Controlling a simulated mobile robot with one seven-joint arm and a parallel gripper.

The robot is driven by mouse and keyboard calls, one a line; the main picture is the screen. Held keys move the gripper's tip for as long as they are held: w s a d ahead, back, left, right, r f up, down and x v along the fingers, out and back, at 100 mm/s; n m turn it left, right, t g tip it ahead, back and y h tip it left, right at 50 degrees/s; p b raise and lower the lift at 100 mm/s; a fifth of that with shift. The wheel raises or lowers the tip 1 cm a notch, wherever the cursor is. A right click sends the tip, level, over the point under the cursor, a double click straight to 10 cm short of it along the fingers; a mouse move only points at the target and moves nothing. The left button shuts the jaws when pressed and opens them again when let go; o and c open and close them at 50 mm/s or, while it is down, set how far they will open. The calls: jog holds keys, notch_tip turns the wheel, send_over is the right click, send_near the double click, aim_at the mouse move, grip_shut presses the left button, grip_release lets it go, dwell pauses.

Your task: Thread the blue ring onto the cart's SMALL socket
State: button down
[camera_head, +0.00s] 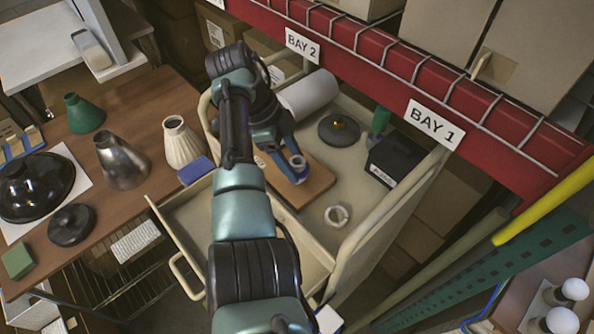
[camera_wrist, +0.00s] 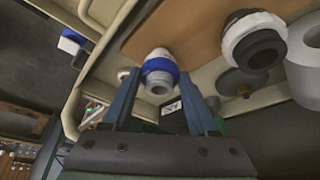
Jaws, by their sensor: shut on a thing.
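The blue ring (camera_wrist: 161,67) sits between the two fingertips of my gripper (camera_wrist: 160,74) in the wrist view, which is shut on it from both sides. The ring is around the small socket (camera_wrist: 158,88); the socket's grey end shows through the ring and a white part shows behind it. The larger socket (camera_wrist: 256,46), white and black, stands on the same wooden board (camera_wrist: 195,22), with nothing blue on it. In the head view my gripper (camera_head: 297,166) is over the board on the cream cart (camera_head: 310,215); its fingers partly hide the ring and socket.
The cart also holds a white cylinder (camera_head: 308,92), a dark disc (camera_head: 340,129), a black box (camera_head: 393,160), a green part (camera_head: 380,120) and a white ring (camera_head: 337,215). A red shelf beam (camera_head: 375,52) runs behind. A table (camera_head: 130,205) with lamp parts stands left.

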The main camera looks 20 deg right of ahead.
jog(key=shift+f, duration=0.1)
jog(key=shift+c, duration=0.5)
grip_release()
jog(key=shift+m, duration=0.3)
